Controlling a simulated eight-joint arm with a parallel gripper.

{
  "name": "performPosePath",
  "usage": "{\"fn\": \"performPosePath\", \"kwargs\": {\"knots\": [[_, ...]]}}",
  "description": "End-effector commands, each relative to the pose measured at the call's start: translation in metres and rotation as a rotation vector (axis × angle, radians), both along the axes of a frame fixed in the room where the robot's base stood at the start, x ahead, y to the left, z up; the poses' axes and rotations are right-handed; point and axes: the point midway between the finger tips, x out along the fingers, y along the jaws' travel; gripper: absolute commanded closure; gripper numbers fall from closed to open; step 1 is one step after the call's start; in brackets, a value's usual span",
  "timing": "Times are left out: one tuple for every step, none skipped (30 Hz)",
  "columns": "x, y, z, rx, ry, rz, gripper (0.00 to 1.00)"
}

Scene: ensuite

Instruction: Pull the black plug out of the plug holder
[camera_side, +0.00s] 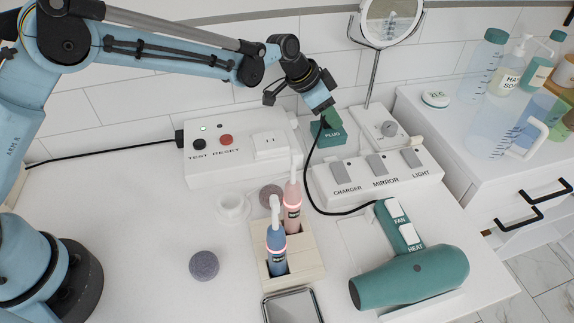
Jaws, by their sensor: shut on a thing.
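My gripper (322,108) points down at the back of the counter, over the green plug holder (331,137) marked PLUG. It is shut on the black plug (324,123), of which only a small dark part shows below the jaws. The plug is at the top of the holder; I cannot tell whether it is still seated in it or just clear of it. A black cord (308,180) hangs from the plug and curves down to the teal hair dryer (415,279).
A white test-and-reset socket box (230,165) stands left of the holder, and a switch panel (376,178) to its right. A mirror stand (374,75) rises close behind. Toothbrushes in a wooden holder (302,270) stand in front. The left counter is mostly clear.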

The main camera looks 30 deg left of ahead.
Motion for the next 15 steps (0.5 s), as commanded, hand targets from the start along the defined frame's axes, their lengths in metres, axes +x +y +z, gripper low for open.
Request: {"fn": "performPosePath", "kwargs": {"knots": [[0.0,0.0,0.002,0.0,0.0,0.0,0.95],[0.0,0.0,0.002,0.0,0.0,0.0,0.95],[0.0,0.0,0.003,0.0,0.0,0.0,0.95],[0.0,0.0,0.004,0.0,0.0,0.0,0.95],[0.0,0.0,0.005,0.0,0.0,0.0,0.95],[0.0,0.0,0.005,0.0,0.0,0.0,0.95],[0.0,0.0,0.006,0.0,0.0,0.0,0.95],[0.0,0.0,0.007,0.0,0.0,0.0,0.95],[0.0,0.0,0.008,0.0,0.0,0.0,0.95],[0.0,0.0,0.008,0.0,0.0,0.0,0.95],[0.0,0.0,0.009,0.0,0.0,0.0,0.95],[0.0,0.0,0.01,0.0,0.0,0.0,0.95],[0.0,0.0,0.011,0.0,0.0,0.0,0.95],[0.0,0.0,0.011,0.0,0.0,0.0,0.95],[0.0,0.0,0.012,0.0,0.0,0.0,0.95]]}}
